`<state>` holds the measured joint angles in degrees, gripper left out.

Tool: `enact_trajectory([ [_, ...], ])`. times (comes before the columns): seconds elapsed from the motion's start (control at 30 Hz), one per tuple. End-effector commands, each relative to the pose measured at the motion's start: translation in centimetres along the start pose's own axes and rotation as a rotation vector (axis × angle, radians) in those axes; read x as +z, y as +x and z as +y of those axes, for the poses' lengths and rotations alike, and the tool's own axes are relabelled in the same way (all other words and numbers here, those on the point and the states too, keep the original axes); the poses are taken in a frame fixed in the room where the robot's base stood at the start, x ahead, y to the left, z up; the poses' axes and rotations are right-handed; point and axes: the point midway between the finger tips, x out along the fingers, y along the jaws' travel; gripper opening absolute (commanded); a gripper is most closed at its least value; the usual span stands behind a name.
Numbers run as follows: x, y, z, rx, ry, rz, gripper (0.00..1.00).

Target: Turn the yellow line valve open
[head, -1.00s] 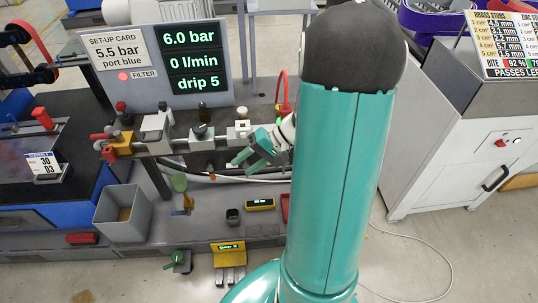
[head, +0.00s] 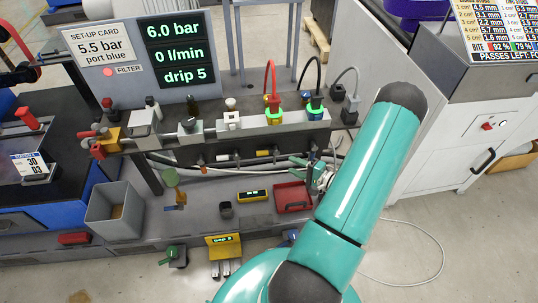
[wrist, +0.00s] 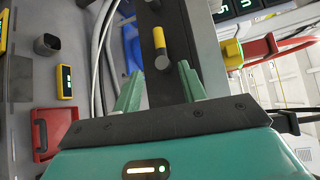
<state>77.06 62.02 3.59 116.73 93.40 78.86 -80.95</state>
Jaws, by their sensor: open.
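The yellow line valve shows as a short yellow handle (head: 263,153) on the dark rail below the bench's front edge in the head view. In the wrist view, the yellow handle (wrist: 158,40) with a grey round end lies ahead of my fingertips, between their lines. My gripper (head: 309,172) is to the right of the valve in the head view. In the wrist view my gripper (wrist: 160,80) is open, with two green fingers apart and nothing between them. The handle looks apart from both fingers.
The display board (head: 140,55) reads 6.0 bar, 0 l/min, drip 5. A red tray (head: 293,197), a yellow meter (head: 252,196) and a grey bin (head: 113,212) stand on the lower shelf. Pale cables run below the rail.

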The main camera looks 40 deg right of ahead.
Motion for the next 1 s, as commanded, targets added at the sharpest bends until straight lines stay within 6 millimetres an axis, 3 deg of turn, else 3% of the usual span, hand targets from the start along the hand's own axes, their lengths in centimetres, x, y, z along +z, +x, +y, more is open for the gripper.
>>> enact_trajectory([
  [0.53,0.1,10.3,0.0,0.000,0.000,-0.005,0.41],
  [0.7,0.1,11.7,0.0,0.001,0.001,-0.003,0.41],
  [1.0,0.1,11.9,0.0,0.001,0.001,-0.003,0.40],
])
